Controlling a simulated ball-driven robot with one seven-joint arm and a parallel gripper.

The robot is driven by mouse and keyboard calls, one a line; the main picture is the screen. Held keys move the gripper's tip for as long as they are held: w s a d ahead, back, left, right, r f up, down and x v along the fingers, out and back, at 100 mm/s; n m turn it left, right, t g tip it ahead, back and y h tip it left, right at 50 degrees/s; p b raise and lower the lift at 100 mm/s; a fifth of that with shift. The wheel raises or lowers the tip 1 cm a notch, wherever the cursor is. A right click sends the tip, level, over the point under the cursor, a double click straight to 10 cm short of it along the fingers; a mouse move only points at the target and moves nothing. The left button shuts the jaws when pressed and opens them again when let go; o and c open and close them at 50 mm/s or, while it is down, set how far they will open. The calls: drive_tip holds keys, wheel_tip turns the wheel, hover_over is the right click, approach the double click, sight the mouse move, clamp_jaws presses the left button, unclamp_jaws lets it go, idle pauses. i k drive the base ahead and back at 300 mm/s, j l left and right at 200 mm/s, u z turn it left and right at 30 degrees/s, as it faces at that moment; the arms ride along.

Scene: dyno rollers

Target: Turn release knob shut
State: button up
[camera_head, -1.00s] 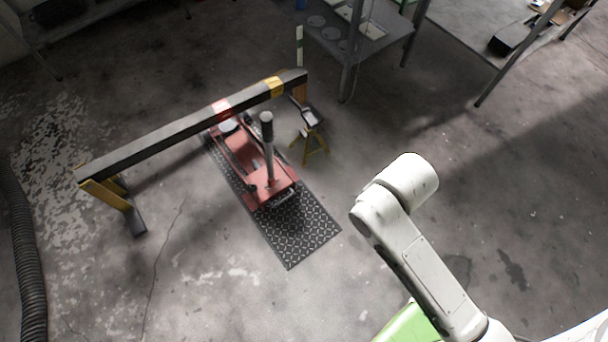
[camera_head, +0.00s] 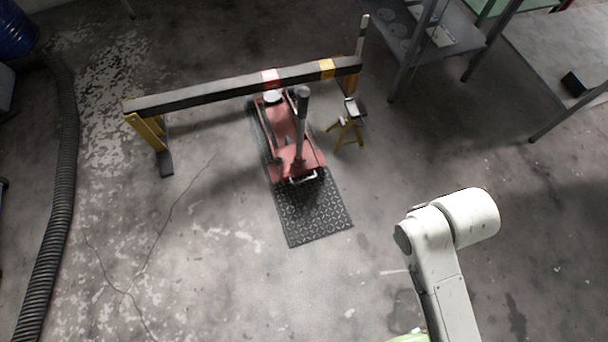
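A red floor jack (camera_head: 288,150) sits on a black tread-plate mat (camera_head: 316,213) near the middle of the view. The release knob cannot be made out at this size. My arm is at the lower right, well apart from the jack, with bare floor between. My gripper is not in view.
A long dark beam (camera_head: 215,92) on yellow stands crosses above the jack's far end. A small yellow stand (camera_head: 347,126) is right of the jack. A black ribbed hose (camera_head: 62,200) lies at left. A metal table (camera_head: 455,35) stands at upper right. Floor in front of the mat is clear.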

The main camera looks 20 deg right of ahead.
sight(279, 161)
drive_tip(key=i+j, duration=1.55)
drive_tip(key=i+l+z, duration=0.05)
drive_tip(key=l, duration=0.05)
